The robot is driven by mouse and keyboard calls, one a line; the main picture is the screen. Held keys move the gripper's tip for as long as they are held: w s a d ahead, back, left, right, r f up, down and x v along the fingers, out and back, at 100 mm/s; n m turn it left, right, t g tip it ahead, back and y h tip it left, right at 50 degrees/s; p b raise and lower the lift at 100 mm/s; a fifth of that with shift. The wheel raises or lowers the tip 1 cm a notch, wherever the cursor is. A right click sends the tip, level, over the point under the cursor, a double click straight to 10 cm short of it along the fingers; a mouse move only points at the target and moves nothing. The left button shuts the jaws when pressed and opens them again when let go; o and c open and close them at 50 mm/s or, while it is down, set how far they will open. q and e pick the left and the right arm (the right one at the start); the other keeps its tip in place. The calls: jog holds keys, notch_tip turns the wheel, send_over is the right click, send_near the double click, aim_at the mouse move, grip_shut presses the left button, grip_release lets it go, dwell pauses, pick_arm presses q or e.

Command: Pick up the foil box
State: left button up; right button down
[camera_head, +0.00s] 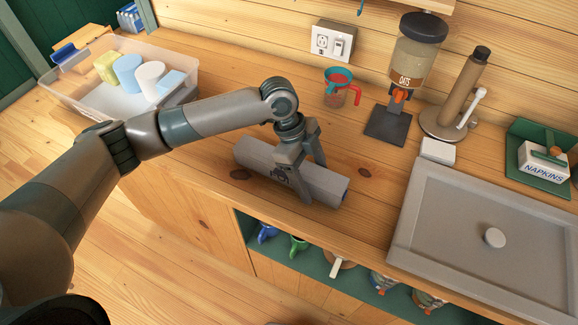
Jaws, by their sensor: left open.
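The foil box (325,186) is a long grey box lying on the wooden counter, just left of the large grey tray. The fingers hide part of the box's middle. I cannot tell whether they touch it. My right gripper is not in view.
A clear bin (75,98) with cups stands at the back left. A measuring cup (337,88), an oats dispenser (415,55) and a paper towel holder (465,90) stand behind. A grey lidded tray (450,225) fills the right. Mugs sit on a shelf below.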

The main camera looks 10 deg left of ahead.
aim_at(322, 177)
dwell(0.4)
pick_arm(q)
jog(key=c, duration=1.3)
jog(key=shift+r+b, duration=0.45)
jog(key=shift+r, duration=0.05)
jog(key=r+b, duration=0.1)
jog(key=d+r, duration=0.1)
jog(key=r, duration=0.1)
jog(key=shift+s+r+b, duration=0.15)
jog(key=shift+b, duration=0.2)
jog(key=s+d+r+b, duration=0.1)
jog(key=d+r, duration=0.1)
jog(key=d, duration=0.1)
jog(key=s+d+r+b, duration=0.1)
jog(key=d+r, duration=0.1)
jog(key=d, duration=0.1)
jog(key=s+d+r+b, duration=0.1)
jog(key=d+r, duration=0.1)
jog(key=d, duration=0.2)
jog(key=shift+s+r, duration=0.3)
